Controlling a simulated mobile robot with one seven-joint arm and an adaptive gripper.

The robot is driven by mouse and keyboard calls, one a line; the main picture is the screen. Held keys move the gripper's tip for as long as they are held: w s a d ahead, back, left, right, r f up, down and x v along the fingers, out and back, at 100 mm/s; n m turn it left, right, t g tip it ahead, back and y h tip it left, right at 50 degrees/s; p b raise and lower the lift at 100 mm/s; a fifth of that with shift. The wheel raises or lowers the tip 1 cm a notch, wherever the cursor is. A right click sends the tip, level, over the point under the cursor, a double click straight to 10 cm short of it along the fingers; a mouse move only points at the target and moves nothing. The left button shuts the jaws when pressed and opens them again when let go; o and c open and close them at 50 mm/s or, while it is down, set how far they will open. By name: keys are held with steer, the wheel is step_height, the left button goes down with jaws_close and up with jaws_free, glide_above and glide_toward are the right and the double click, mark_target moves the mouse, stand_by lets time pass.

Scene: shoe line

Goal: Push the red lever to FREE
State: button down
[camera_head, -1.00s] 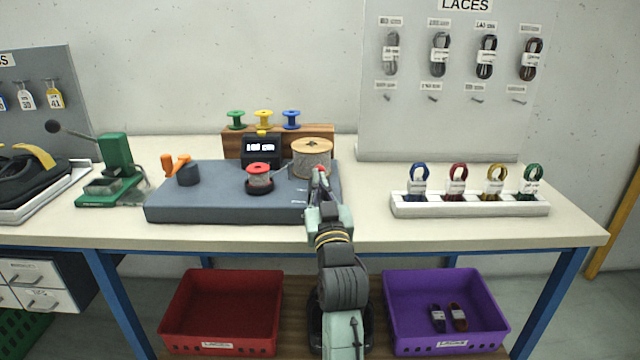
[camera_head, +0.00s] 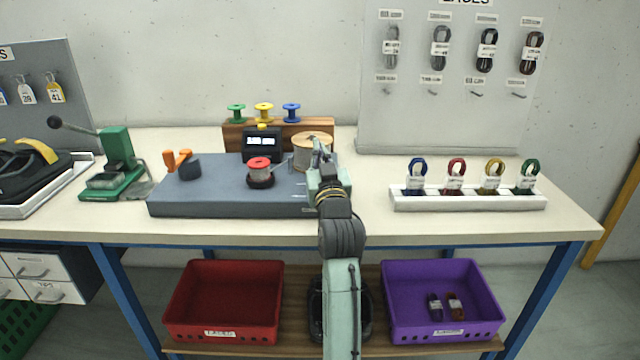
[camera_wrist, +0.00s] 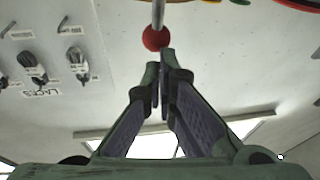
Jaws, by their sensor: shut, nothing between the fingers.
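The red lever shows in the wrist view as a red ball knob (camera_wrist: 155,38) on a thin metal rod (camera_wrist: 158,12), just beyond my fingertips. My gripper (camera_wrist: 161,78) is shut with nothing between its fingers. In that view the knob is very close to the tips; I cannot tell if they touch. In the head view my gripper (camera_head: 321,147) is over the right end of the grey winding machine (camera_head: 225,206), in front of the cord spool (camera_head: 302,146). The lever is hidden there behind my gripper and arm. The marks on the machine's top are too small to read.
The machine also carries a red spool (camera_head: 259,165), an orange crank (camera_head: 178,161) and a small display (camera_head: 262,143). A wooden rack (camera_head: 320,128) with coloured spools stands behind. A white lace holder (camera_head: 465,202) is to the right, with clear table (camera_head: 365,190) between.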

steer(key=shift+w+b, duration=0.5)
steer(key=shift+w, duration=1.1)
